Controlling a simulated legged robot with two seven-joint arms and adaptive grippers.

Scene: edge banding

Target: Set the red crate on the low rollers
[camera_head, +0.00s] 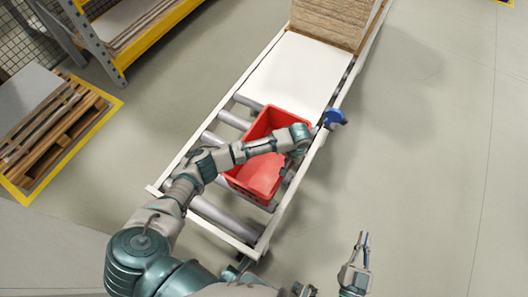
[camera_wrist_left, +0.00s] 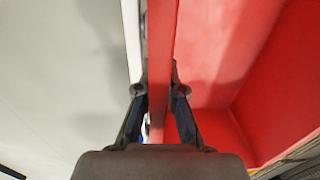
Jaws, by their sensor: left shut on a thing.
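The red crate (camera_head: 258,174) is open-topped and lies over the low rollers (camera_head: 225,216) of the conveyor in the head view. I cannot tell whether its base rests fully on them. My left arm reaches across the crate, and my left gripper (camera_head: 294,158) is at its right wall. In the left wrist view my left gripper (camera_wrist_left: 158,98) has a finger on each side of the crate's red wall (camera_wrist_left: 161,40) and is shut on it. My right gripper (camera_head: 362,243) is empty, off the conveyor to the lower right; its finger gap is unclear.
A white board (camera_head: 295,70) lies on the conveyor beyond the crate, with a stack of brown boards (camera_head: 333,20) behind it. A blue part (camera_head: 334,118) sticks out at the right rail. A pallet (camera_head: 48,130) stands left. The floor at right is clear.

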